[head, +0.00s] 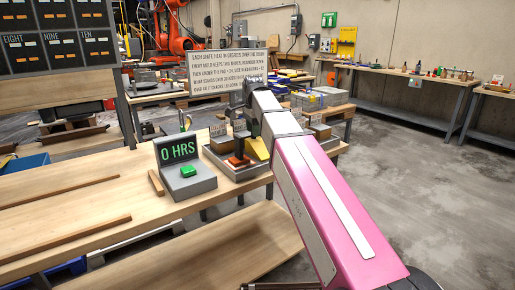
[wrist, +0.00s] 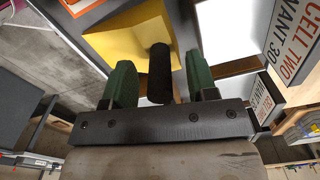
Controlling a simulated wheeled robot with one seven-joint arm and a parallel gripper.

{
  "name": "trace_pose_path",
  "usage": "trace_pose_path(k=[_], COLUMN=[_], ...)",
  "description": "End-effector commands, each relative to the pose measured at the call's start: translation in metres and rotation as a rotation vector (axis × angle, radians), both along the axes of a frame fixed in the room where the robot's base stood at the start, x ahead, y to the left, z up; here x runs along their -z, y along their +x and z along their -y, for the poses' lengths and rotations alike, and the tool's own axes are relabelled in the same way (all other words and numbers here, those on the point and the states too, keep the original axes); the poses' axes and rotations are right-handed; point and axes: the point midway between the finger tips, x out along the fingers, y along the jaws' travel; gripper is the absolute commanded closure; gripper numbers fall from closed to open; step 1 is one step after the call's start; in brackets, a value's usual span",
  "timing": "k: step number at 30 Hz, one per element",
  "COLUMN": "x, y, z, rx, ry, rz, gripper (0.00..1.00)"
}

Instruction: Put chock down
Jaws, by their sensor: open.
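The yellow wedge-shaped chock (wrist: 120,42) has a black upright peg (wrist: 160,75) and fills the upper left of the wrist view. In the head view the chock (head: 257,149) is in the grey tray (head: 245,175) on the wooden bench. My gripper (wrist: 161,80) is open, its two green fingers on either side of the peg, with a gap visible at each side. In the head view my gripper is hard to make out above the tray. The chock's underside is hidden, so I cannot tell exactly what it rests on.
An orange piece (head: 238,161) lies left of the chock. A sign reading "CELL TWO WANT 30" (wrist: 292,45) stands close to my gripper's right side. A grey timer box reading "0 HRS" (head: 183,168) stands left of the tray. The bench's left part is mostly clear.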

Motion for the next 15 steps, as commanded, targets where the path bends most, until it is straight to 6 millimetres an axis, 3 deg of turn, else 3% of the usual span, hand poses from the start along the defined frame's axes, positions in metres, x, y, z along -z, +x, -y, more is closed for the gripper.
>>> trace_pose_path(k=[4,9,15], x=[-0.0004,-0.0006,-0.0008], y=[0.0002,0.0002,0.0002], z=[-0.0001,-0.0001,-0.0001], rx=[0.000,0.000,0.000], ry=[0.000,0.000,0.000], rz=[0.000,0.000,0.000], gripper=[0.47,1.00,1.00])
